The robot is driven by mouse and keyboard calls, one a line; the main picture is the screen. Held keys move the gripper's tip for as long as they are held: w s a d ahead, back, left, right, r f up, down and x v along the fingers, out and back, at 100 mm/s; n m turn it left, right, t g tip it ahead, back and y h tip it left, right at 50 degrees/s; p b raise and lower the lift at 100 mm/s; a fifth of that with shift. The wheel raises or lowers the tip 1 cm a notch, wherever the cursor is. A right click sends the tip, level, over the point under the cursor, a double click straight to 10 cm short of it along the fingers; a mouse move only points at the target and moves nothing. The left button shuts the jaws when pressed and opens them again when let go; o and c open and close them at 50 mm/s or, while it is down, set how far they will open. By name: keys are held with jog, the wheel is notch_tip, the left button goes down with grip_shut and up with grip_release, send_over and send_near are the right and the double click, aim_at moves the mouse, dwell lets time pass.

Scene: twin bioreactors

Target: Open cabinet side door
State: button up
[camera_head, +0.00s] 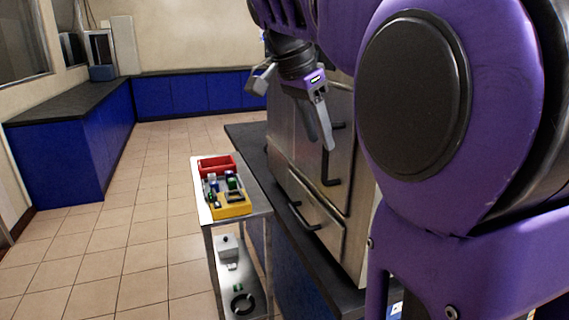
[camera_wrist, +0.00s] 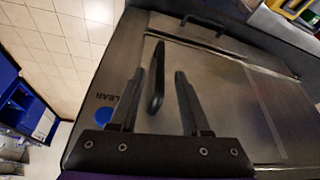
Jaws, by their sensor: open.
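The steel cabinet (camera_head: 310,170) stands on a dark counter, its visible panels closed. A black bar handle (camera_head: 330,180) is on its front panel; another (camera_head: 303,213) is on the lower panel. My gripper (camera_head: 319,140) is open and empty, in front of the cabinet's upper part. In the wrist view, a black handle (camera_wrist: 156,78) appears between the open fingers of my gripper (camera_wrist: 158,73); I cannot tell whether it lies at fingertip depth. A second handle (camera_wrist: 205,25) is near the top there. My arm hides the cabinet's right part in the head view.
A steel cart (camera_head: 202,218) stands left of the counter (camera_head: 260,175), carrying a red bin (camera_head: 217,164) and a yellow tray (camera_head: 234,211). Tiled floor (camera_head: 110,240) is open at left. Blue cabinets (camera_head: 180,95) line the back wall.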

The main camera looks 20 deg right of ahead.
aim_at(324, 177)
jog(key=b+x, duration=0.1)
jog(key=x, duration=0.4)
jog(key=shift+d+f, duration=0.1)
jog(key=shift+f, duration=0.3)
grip_shut()
dwell(1.0)
